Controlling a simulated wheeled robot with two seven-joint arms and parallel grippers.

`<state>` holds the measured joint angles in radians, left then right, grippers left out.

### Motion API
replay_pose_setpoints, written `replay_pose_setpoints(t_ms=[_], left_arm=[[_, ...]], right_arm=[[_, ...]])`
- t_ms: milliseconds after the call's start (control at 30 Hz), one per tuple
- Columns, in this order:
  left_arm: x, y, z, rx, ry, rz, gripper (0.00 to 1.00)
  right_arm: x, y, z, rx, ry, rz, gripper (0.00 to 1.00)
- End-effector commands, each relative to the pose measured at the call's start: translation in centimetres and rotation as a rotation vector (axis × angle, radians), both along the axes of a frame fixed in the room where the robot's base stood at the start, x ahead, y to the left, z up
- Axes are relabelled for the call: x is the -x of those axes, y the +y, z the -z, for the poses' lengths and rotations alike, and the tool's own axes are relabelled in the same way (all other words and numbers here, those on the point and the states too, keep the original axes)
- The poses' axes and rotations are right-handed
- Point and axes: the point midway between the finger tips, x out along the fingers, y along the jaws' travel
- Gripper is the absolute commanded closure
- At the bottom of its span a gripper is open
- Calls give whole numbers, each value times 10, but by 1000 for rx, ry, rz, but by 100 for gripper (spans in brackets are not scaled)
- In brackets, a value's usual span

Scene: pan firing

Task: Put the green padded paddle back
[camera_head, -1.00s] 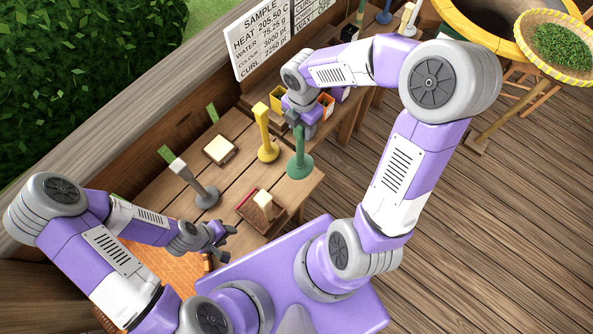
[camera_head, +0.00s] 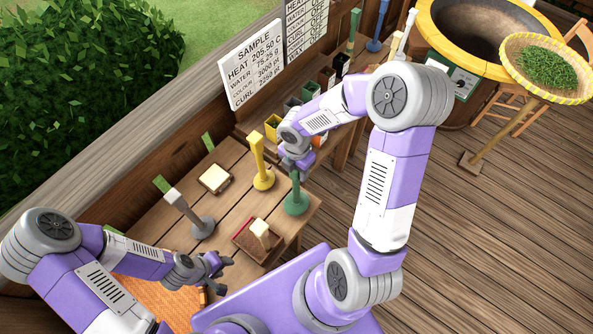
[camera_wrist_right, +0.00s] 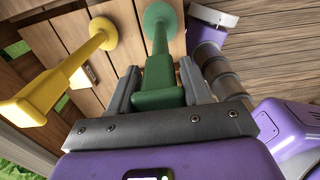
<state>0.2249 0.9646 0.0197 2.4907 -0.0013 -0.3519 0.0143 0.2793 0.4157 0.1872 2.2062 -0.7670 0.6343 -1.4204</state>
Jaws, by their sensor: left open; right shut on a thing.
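The green padded paddle (camera_head: 296,203), a post with a round foot, is upright at the right edge of the wooden table. My right gripper (camera_head: 295,165) is at its top; in the right wrist view the fingers (camera_wrist_right: 158,88) are shut on the paddle's green block end, with its post and round foot (camera_wrist_right: 158,15) beyond. Whether the foot touches the table is unclear. My left gripper (camera_head: 220,262) is open and empty near the table's front.
A yellow paddle (camera_head: 262,178) stands just left of the green one, also in the right wrist view (camera_wrist_right: 62,75). A grey paddle (camera_head: 202,228), a bread-like slab (camera_head: 215,178) and a reddish tray (camera_head: 243,241) share the table. Small bins (camera_head: 273,125) line the back.

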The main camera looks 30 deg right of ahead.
Motion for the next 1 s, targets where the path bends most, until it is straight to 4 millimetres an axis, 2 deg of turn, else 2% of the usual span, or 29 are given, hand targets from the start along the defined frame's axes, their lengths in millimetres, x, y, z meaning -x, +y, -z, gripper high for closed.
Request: replay_pose_setpoints(t_ms=[100,533,567,600,700,1000], left_arm=[[0,0,-1,0,0,0,57],[0,0,4,0,0,0,57],[0,0,3,0,0,0,57],[0,0,2,0,0,0,57],[0,0,2,0,0,0,57],[0,0,3,0,0,0,57]], right_arm=[[0,1,9,0,-1,-2,100],[-1,0,15,-1,-3,0,100],[0,0,14,0,-1,0,47],[0,0,14,-1,-2,0,41],[0,0,13,-1,-2,0,26],[0,0,14,-1,-2,0,26]])
